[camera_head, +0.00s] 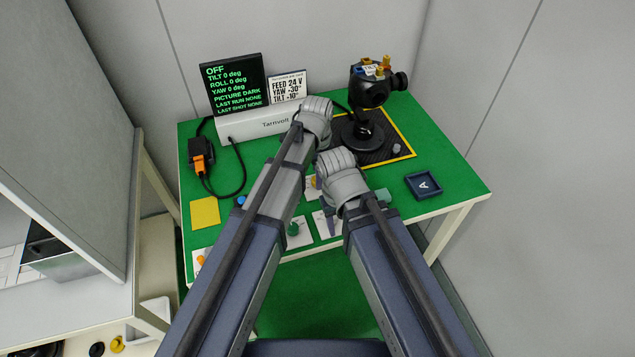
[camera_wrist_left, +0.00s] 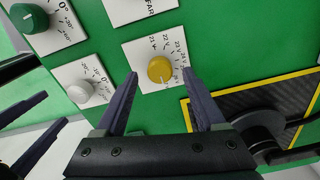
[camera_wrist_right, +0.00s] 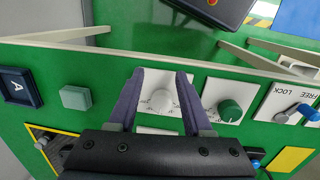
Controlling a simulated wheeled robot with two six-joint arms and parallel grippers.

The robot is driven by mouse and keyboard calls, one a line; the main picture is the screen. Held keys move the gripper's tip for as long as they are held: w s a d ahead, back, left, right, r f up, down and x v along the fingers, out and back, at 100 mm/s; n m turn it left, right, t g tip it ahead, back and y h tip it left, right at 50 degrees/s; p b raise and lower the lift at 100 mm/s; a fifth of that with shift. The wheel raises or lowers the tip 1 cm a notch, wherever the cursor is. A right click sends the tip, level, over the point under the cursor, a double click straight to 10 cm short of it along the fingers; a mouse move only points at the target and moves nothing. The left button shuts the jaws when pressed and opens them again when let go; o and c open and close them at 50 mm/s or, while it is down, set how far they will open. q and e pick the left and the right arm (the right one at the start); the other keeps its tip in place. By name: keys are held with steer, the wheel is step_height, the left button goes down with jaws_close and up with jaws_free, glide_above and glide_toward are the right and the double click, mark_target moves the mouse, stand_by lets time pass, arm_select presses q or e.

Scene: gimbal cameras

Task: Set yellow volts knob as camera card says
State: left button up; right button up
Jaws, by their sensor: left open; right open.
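The yellow volts knob (camera_wrist_left: 160,69) stands on a white plate (camera_wrist_left: 136,55) with volt marks, including 24 V, in the left wrist view. I cannot tell where it points. My left gripper (camera_wrist_left: 160,77) is open, with a fingertip to either side of the knob in the picture; I see no grip on it. The camera card (camera_head: 288,88) reads FEED 24 V, YAW -30°, TILT -10°. The dark display (camera_head: 234,84) reads OFF, with tilt, roll and yaw 0 deg. My right gripper (camera_wrist_right: 160,74) is open, its fingers around a white knob (camera_wrist_right: 162,102) in the picture.
A green knob (camera_wrist_right: 229,110) is beside the white one. The black camera (camera_head: 369,88) stands on a yellow-edged dark mat (camera_head: 402,140) at the back right. A tray marked A (camera_head: 423,185) is at right. A yellow square (camera_head: 205,213) lies at left. My two grippers are close together.

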arm_select(q)
steer(key=shift+f+b, duration=0.35)
steer(key=shift+f, duration=0.35)
steer(key=shift+r, duration=0.1)
jaws_close()
